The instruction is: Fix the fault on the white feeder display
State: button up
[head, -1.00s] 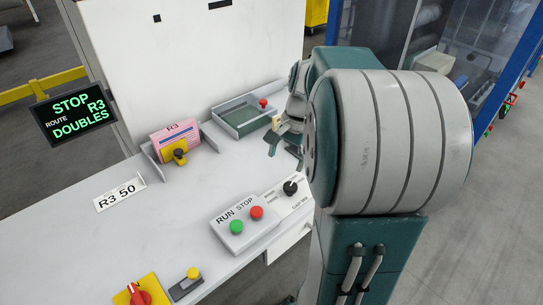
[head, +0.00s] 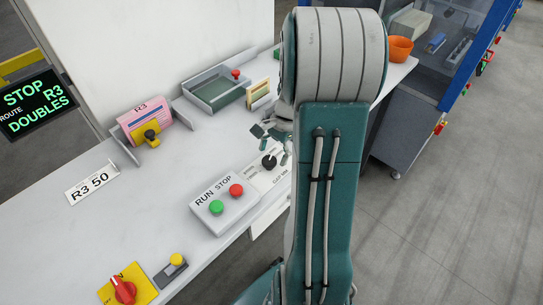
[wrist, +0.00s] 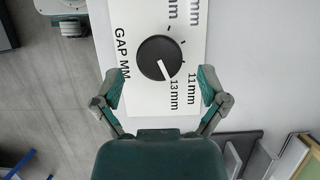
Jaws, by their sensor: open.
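The feeder display (head: 38,103) at left reads STOP, R3, ROUTE, DOUBLES in green on black. A black knob (head: 269,161) sits on a white dial plate labelled GAP MM, right of the run/stop box. In the wrist view the knob (wrist: 158,57) has a white pointer line aimed near the 13 mm mark. An 11 mm mark is beside it; further marks are cut off. My gripper (wrist: 160,76) is open, its fingers left and right of the knob's lower edge with space on both sides. In the head view my gripper (head: 274,138) hovers just over the plate.
The run/stop box (head: 223,199) has green and red buttons. A pink R3 stack (head: 145,117) has a yellow clamp. A red rotary switch (head: 123,290) and yellow button (head: 176,260) are at front. A grey tray (head: 217,88), card holder (head: 260,93) and orange bowl (head: 399,49) stand behind.

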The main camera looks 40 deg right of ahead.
jog(key=shift+a+f, duration=0.1)
jog(key=shift+f, duration=0.25)
jog(key=shift+a, duration=0.55)
jog(key=c, duration=1.1)
jog(key=shift+d, duration=0.15)
jog(key=shift+c, duration=0.2)
jog(key=shift+n, duration=0.4)
jog(key=n, duration=0.1)
jog(key=n+g, duration=0.1)
jog(key=n, duration=0.1)
jog(key=shift+w+n+g+h, duration=0.15)
jog(key=shift+n+g+h, duration=0.15)
jog(key=n+g+h, duration=0.1)
jog(key=n, duration=0.3)
jog(key=shift+w+n, duration=0.1)
jog(key=shift+n, duration=0.3)
